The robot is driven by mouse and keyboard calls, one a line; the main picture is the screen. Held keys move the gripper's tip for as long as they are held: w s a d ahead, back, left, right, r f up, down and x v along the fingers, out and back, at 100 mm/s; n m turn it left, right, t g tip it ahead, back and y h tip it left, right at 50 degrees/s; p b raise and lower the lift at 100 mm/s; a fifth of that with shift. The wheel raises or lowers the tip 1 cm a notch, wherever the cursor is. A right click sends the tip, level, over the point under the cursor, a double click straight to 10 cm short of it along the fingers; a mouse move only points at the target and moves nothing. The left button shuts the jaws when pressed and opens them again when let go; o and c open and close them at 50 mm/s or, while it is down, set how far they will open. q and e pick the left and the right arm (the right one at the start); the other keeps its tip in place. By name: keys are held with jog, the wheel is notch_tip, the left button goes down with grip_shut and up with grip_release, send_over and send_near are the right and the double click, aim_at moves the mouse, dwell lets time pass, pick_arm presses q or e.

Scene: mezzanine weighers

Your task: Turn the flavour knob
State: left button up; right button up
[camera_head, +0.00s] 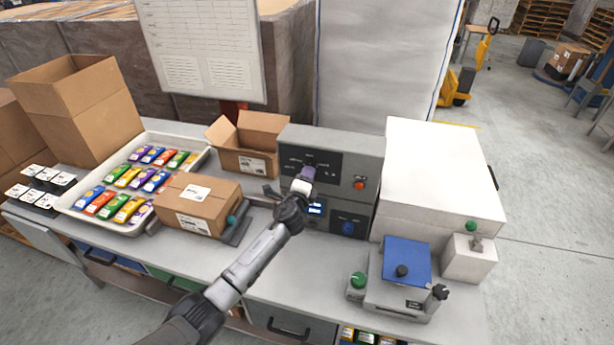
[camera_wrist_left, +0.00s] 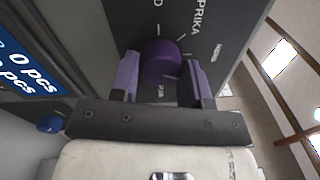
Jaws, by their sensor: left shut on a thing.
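The flavour knob (camera_wrist_left: 161,62) is a round purple knob on a dark panel with white flavour lettering and tick marks; "PRIKA" is legible in the left wrist view. My left gripper (camera_wrist_left: 160,80) has its two purple-padded fingers on either side of the knob and is shut on it. In the head view my left gripper (camera_head: 304,178) reaches the dark panel (camera_head: 325,164) of the grey machine (camera_head: 345,143), and its fingers hide most of the knob. My right gripper is not in either view.
On the machine are a red-orange button (camera_head: 360,184), a small blue display (camera_head: 315,208) and a blue knob (camera_head: 348,228). A taped carton (camera_head: 197,207), an open carton (camera_head: 249,150) and a tray of colourful packets (camera_head: 70,208) stand left. A white box (camera_head: 440,190) stands right.

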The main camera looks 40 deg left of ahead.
pick_arm(q)
jog(key=m+p, duration=0.1)
jog(key=m, duration=0.3)
jog(key=shift+m, duration=0.3)
dwell(0.4)
jog(key=o, duration=0.9)
jog(key=p+v, duration=0.1)
jog(key=v, duration=1.3)
jog(key=shift+a+r, duration=0.1)
jog(key=shift+a, duration=0.15)
